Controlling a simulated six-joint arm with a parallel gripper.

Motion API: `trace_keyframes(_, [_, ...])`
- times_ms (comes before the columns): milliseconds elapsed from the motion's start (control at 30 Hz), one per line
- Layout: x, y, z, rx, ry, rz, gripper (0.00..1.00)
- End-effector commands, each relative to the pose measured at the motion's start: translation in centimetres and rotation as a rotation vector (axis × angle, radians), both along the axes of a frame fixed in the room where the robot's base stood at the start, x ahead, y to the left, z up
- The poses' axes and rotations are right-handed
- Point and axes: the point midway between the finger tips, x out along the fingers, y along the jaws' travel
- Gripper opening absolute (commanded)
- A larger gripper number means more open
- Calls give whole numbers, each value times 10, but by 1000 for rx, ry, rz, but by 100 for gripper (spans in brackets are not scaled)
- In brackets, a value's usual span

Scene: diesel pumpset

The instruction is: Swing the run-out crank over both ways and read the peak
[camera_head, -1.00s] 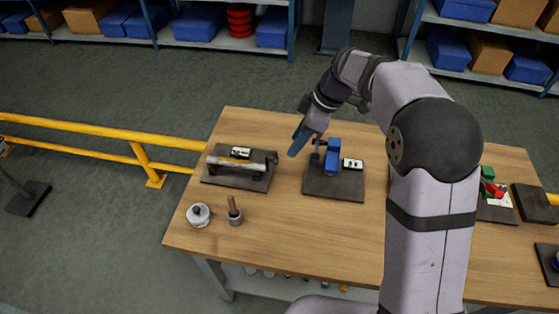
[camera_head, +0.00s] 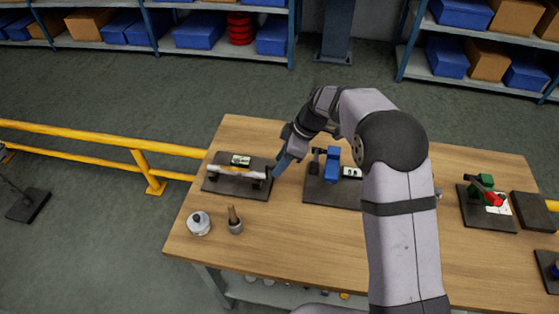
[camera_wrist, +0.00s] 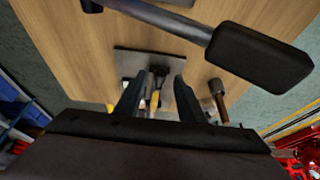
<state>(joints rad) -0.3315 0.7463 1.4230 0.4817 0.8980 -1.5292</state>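A fixture with a light, roughly horizontal shaft (camera_head: 236,171) stands on a dark base plate (camera_head: 222,187) at the table's left. A small pale readout (camera_head: 240,160) sits behind the shaft; its figures are too small to read. I cannot make out the crank for certain. My gripper (camera_head: 279,170) is just right of the shaft's right end; whether it touches is unclear. In the wrist view my gripper's two fingers (camera_wrist: 157,95) stand apart, with a gap between them. A dark plate (camera_wrist: 132,62) lies beyond them, and small dark parts show in the gap.
A blue fixture (camera_head: 331,165) with a readout (camera_head: 351,173) stands close right of my gripper. A grey rod with a black grip (camera_wrist: 262,57) crosses the wrist view's top right. A round pot (camera_head: 199,224) and a wooden-handled cup (camera_head: 235,223) stand in front. A green fixture (camera_head: 480,187) is farther right.

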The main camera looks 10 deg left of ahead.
Motion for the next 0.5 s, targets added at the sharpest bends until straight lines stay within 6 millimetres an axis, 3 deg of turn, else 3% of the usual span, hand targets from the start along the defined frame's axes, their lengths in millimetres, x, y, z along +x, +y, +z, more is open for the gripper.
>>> trace_keyframes(467, [0, 4, -12, -1, 0, 0, 35])
trace_keyframes(500, [0, 5, -12, 0, 0, 0, 26])
